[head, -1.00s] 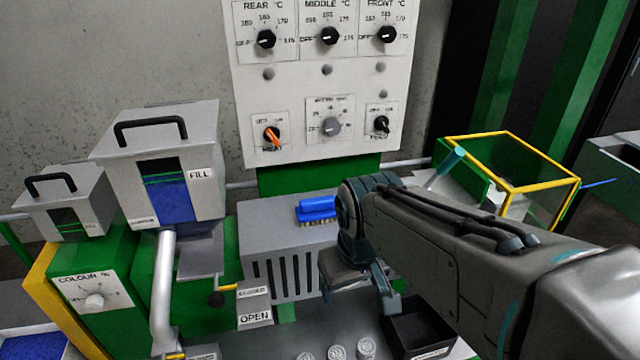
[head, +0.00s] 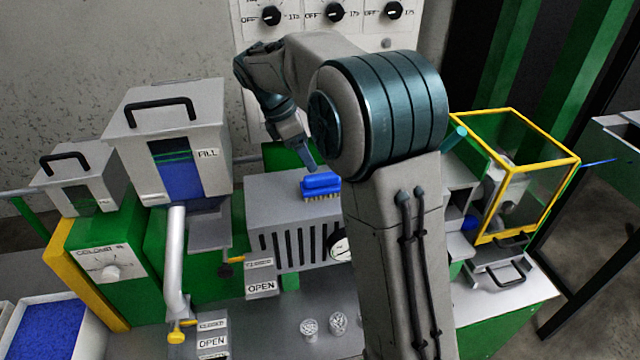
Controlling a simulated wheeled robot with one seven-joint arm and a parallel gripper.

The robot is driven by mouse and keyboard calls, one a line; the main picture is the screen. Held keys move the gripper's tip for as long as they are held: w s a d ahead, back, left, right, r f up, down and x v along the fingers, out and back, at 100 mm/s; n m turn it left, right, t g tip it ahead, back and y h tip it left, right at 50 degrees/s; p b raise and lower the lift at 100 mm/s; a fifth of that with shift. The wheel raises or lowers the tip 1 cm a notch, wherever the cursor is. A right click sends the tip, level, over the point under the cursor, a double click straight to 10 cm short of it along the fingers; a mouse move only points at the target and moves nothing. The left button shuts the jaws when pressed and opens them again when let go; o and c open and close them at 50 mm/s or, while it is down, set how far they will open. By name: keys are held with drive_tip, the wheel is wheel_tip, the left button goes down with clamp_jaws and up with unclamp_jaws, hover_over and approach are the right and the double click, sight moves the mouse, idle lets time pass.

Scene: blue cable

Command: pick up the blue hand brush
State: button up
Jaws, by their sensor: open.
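The blue hand brush (head: 320,186) lies on top of the grey vented box (head: 285,213), its pale bristles facing down. My gripper (head: 312,165) points down just above and behind the brush's blue back. Its jaws are open, with nothing seen between them. One finger shows clearly; the other is largely hidden by the hand. I cannot tell whether the fingertip touches the brush. My arm's elbow and forearm cover the area right of the brush.
A hopper marked FILL (head: 165,140) stands left of the vented box. The control panel (head: 262,45) rises behind it. A yellow-framed clear guard (head: 520,165) is at the right. Small clear cups (head: 310,328) stand below in front.

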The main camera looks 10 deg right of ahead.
sight(317, 176)
drive_tip(key=x, duration=0.6)
drive_tip(key=shift+a+p+x, duration=0.15)
drive_tip(key=shift+p+x, duration=0.25)
drive_tip(key=shift+x, duration=0.95)
drive_tip(key=shift+a+p+x, duration=0.15)
drive_tip(key=shift+p+x, duration=0.2)
drive_tip(key=shift+x, duration=1.05)
drive_tip(key=shift+w, duration=0.2)
drive_tip(key=c, duration=1.1)
